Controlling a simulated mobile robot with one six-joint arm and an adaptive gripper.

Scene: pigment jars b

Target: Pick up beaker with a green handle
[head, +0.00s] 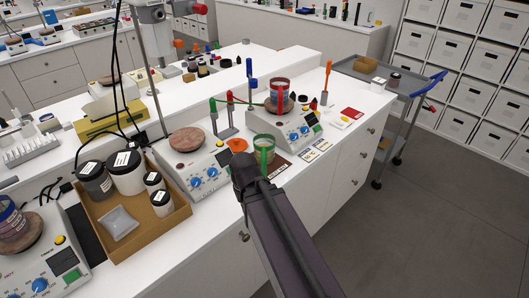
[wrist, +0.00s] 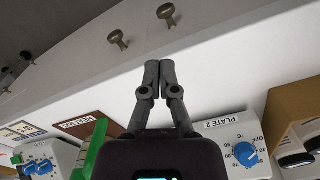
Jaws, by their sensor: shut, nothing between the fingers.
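The beaker with a green handle (head: 264,146) stands on the white bench in the head view, on or beside a brown mat labelled partly as a heat mat. It holds something pale. Its green handle (wrist: 91,150) shows at the lower left of the wrist view, left of my gripper. My gripper (wrist: 161,68) is shut and empty, its fingers together over the bench front edge. In the head view the dark arm ends just left of the beaker, and the fingertips cannot be made out there. The gripper does not hold the beaker.
A red-handled beaker (head: 279,92) stands on a hot plate (head: 291,134) behind. Another hot plate (head: 197,176) is to the left. A cardboard tray (head: 173,218) holds several jars. Red and green clamps, cards and an orange dish (head: 237,145) crowd nearby. Drawer knobs (wrist: 117,39) are below the edge.

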